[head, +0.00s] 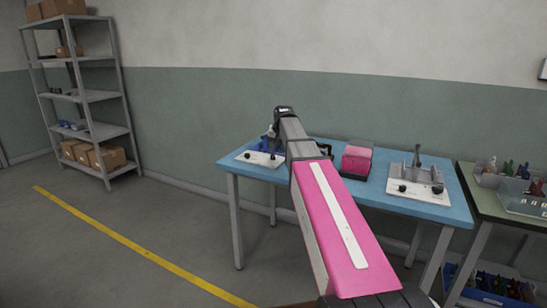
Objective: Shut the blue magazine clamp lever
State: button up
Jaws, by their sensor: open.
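The blue magazine clamp (264,146) stands on a white base plate (251,158) at the left of the blue table (228,163). A small pale upright part (270,131) shows above the blue body. I cannot tell whether it is the lever, so the lever's position is unclear. My pink and grey arm reaches from the bottom of the head view to just right of the clamp and covers its right side. My gripper is not visible; the far end of the arm hides it. Whether it touches the clamp cannot be seen.
A grey clamp (420,174) with an upright lever stands on a white plate (408,189) at the table's right. A pink bin (357,160) stands between the clamps. A green side bench (470,178) holds trays. Shelving (102,97) stands far left; the floor left is clear.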

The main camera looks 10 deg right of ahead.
aim_at(274, 157)
jog(key=x, duration=0.7)
jog(key=shift+w+f, duration=0.2)
jog(key=shift+f, duration=0.05)
grip_shut()
